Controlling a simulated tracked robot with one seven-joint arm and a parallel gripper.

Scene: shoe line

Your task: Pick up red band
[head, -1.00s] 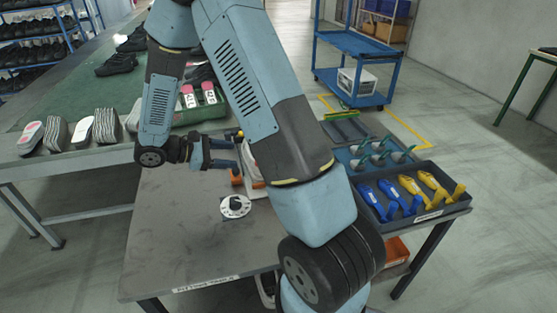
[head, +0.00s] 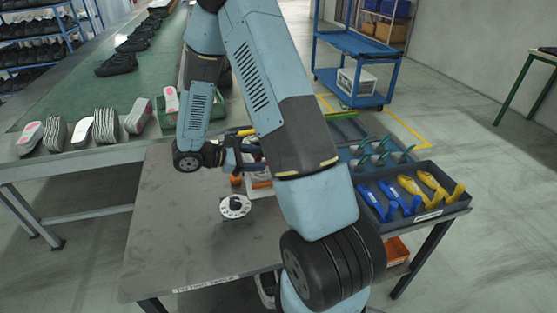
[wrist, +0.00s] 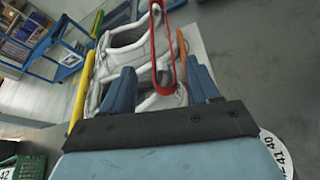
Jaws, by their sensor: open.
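In the wrist view the red band (wrist: 153,45) is a long narrow upright loop. It stands in front of a pair of white-grey shoes (wrist: 135,55). My gripper (wrist: 162,82) is open, one blue finger to each side of the band's lower end; I cannot tell how far the band is from the fingertips. In the head view my gripper (head: 256,157) is over the far part of the grey table (head: 175,235), pointing right. The band cannot be made out there, and my arm hides part of that area.
A white numbered dial (head: 235,207) lies on the table. A yellow bar (wrist: 83,85) stands left of the shoes in the wrist view. A dark tray (head: 428,210) with blue and yellow tools is at right. The table's front is clear. A conveyor (head: 100,85) carries shoes behind.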

